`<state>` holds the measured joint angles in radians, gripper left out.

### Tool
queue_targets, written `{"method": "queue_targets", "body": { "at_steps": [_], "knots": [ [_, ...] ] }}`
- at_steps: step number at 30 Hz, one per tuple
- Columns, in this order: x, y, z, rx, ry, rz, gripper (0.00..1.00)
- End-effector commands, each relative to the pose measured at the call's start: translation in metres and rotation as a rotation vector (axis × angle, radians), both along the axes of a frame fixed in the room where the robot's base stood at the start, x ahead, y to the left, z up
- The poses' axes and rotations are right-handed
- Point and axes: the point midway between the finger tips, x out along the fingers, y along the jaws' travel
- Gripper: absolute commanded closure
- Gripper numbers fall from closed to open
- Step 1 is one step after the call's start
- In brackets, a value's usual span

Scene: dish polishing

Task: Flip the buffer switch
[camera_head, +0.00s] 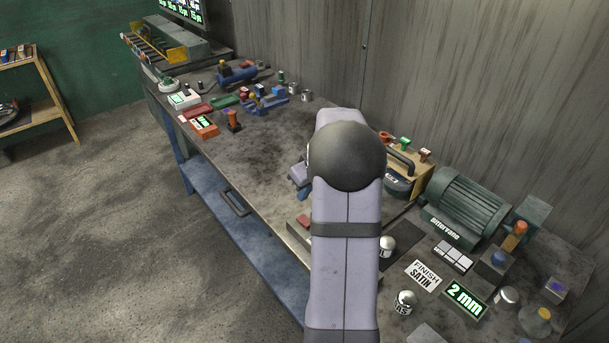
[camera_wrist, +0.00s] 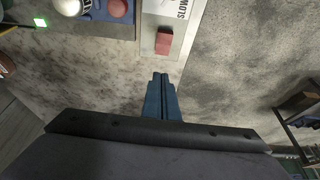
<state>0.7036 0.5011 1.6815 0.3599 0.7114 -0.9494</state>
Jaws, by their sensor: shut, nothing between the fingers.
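The buffer, a ribbed green motor (camera_head: 468,205), stands on the bench at the right in the head view. In the wrist view a red rocker-like block (camera_wrist: 164,41), which looks like the switch, sits on a light metal plate (camera_wrist: 157,68) below a label reading SLOW (camera_wrist: 182,8). The red block also shows beside my arm in the head view (camera_head: 303,221). My gripper (camera_wrist: 161,78) is shut and empty, its blue fingertips just short of the plate edge and apart from the block. In the head view my arm hides most of this area.
Left of the plate in the wrist view are a round red part (camera_wrist: 117,8) and a white ball-like part (camera_wrist: 69,5). Near the motor lie a FINISH SATIN card (camera_head: 424,274) and a lit 2 mm display (camera_head: 465,298). Tools crowd the far bench; its middle (camera_head: 255,150) is clear.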

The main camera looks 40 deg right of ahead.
Motion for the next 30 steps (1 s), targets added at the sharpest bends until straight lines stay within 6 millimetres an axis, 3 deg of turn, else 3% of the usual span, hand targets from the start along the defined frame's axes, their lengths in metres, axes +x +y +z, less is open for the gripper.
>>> {"method": "queue_targets", "body": {
  "at_steps": [6,12,30],
  "knots": [
    [0.000,-0.001,0.037,-0.004,-0.003,0.000,1.00],
    [-0.001,-0.001,0.059,-0.002,-0.002,-0.001,1.00],
    [-0.001,0.000,0.066,-0.001,0.000,-0.001,1.00]
  ]
}}
